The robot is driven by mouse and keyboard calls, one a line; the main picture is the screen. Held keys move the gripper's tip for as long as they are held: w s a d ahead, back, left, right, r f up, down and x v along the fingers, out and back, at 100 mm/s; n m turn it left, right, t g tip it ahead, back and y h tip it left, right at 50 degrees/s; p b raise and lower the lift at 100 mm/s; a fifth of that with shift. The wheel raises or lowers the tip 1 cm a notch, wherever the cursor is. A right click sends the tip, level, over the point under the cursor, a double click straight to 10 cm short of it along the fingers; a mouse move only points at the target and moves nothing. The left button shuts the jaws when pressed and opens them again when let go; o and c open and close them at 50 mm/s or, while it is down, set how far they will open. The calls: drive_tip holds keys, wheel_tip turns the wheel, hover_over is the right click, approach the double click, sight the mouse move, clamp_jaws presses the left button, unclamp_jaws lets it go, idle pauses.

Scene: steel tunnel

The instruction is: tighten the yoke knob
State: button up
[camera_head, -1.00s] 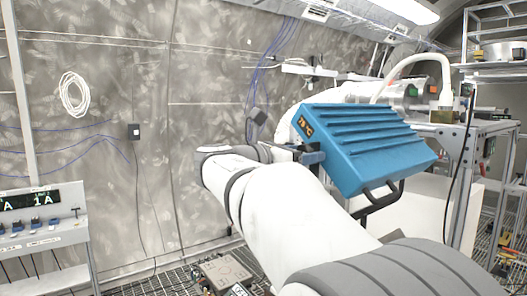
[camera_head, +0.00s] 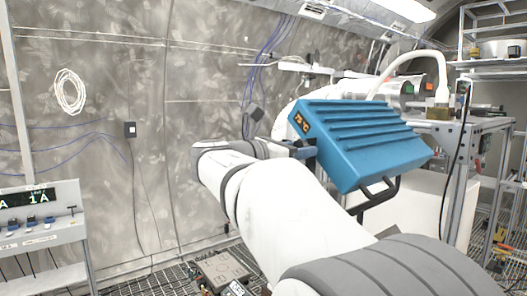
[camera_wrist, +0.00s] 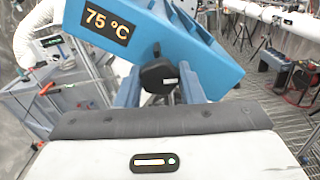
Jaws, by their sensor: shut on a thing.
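A blue ribbed box (camera_head: 365,145) with an orange temperature display is at the right of centre in the head view. A dark bent handle or bracket (camera_head: 378,193) shows under it. In the wrist view the box (camera_wrist: 205,45) is close ahead and tilted, and its display reads 75 °C. A black knob (camera_wrist: 158,74) with a pale mark sits against its near side, between the two blue fingers of my gripper (camera_wrist: 160,88). My gripper is shut on this knob. In the head view my arm reaches the box from the left, and the knob cannot be made out.
A metal frame bench (camera_head: 462,165) with pipework stands behind the box at the right. A control panel (camera_head: 40,220) with a lit display is at the far left. A flat grey unit (camera_head: 222,268) lies on the grating floor. A cable coil (camera_head: 70,92) hangs on the wall.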

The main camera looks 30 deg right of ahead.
drive_tip(key=shift+f, duration=0.1)
drive_tip(key=m+b, duration=0.8)
drive_tip(key=shift+w+f+m+b, duration=0.1)
drive_tip(key=shift+m+b, duration=0.2)
drive_tip(key=shift+m, duration=0.1)
drive_tip(key=m+b, duration=0.3)
drive_tip(key=m, duration=0.1)
drive_tip(key=shift+b, duration=0.3)
drive_tip(key=shift+r+m+b, duration=0.15)
drive_tip(key=shift+m+b, duration=0.4)
drive_tip(key=shift+m, duration=0.4)
drive_tip(key=shift+r+m+b, duration=0.1)
drive_tip(key=shift+m+b, duration=0.45)
drive_tip(key=shift+m, duration=0.4)
drive_tip(key=o, duration=1)
drive_tip(key=shift+a, duration=0.1)
